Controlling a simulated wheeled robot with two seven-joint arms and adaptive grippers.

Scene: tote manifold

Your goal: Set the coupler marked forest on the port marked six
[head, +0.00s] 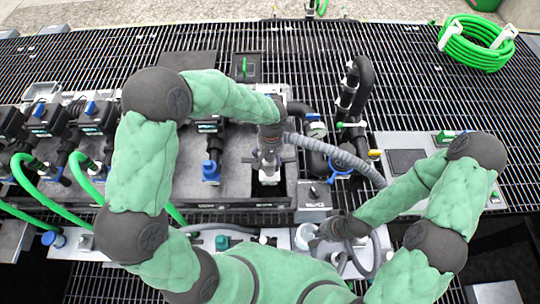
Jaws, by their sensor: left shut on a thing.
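My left gripper (267,167) points down over the right end of the grey manifold panel (238,185), near a dark square recess (270,189). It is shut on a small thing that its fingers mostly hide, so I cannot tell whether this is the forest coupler. My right gripper (322,236) is low at the centre right, beside a white-and-grey fitting; its fingers are too small to read. A blue-collared fitting (211,171) stands left of my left gripper. No marking for forest or six is legible.
Several black valves with blue parts (45,120) and green hoses (40,215) fill the left. A black pipe with a blue flange (341,172) and a grey corrugated hose (345,160) stand right of my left gripper. A coiled green hose (470,45) lies on the grating at the back right.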

